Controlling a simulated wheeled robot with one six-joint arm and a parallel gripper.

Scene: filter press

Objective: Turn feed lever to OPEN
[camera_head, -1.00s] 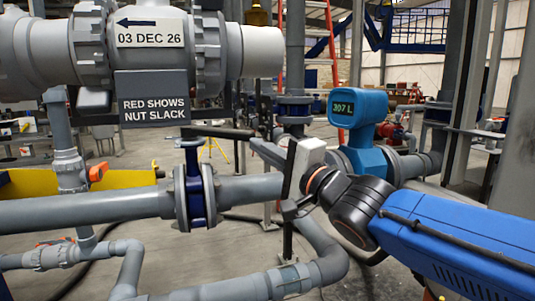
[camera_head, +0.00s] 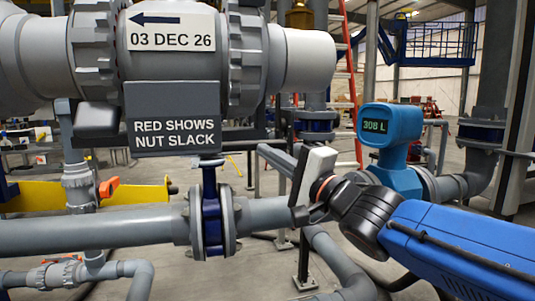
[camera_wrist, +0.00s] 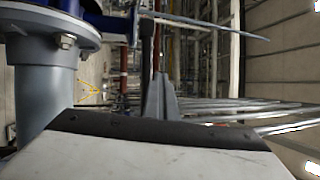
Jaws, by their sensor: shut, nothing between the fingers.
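A blue wafer valve (camera_head: 212,208) sits between flanges in the large grey pipe, below the sign in the head view. My gripper (camera_head: 264,152) is shut and empty, right of the valve top, fingers pointing left. A gap shows between its tips and the valve stem. In the wrist view, the shut fingers (camera_wrist: 158,100) are at the middle and the blue valve (camera_wrist: 75,8) is at the upper left. I cannot tell whether they touch the lever.
A grey sign (camera_head: 173,118) reading "RED SHOWS NUT SLACK" hangs above the valve, under a thick grey pipe fitting (camera_head: 245,60). A blue flow meter (camera_head: 392,135) reading 308 L stands behind my wrist. A smaller valve with an orange handle (camera_head: 109,187) is at left.

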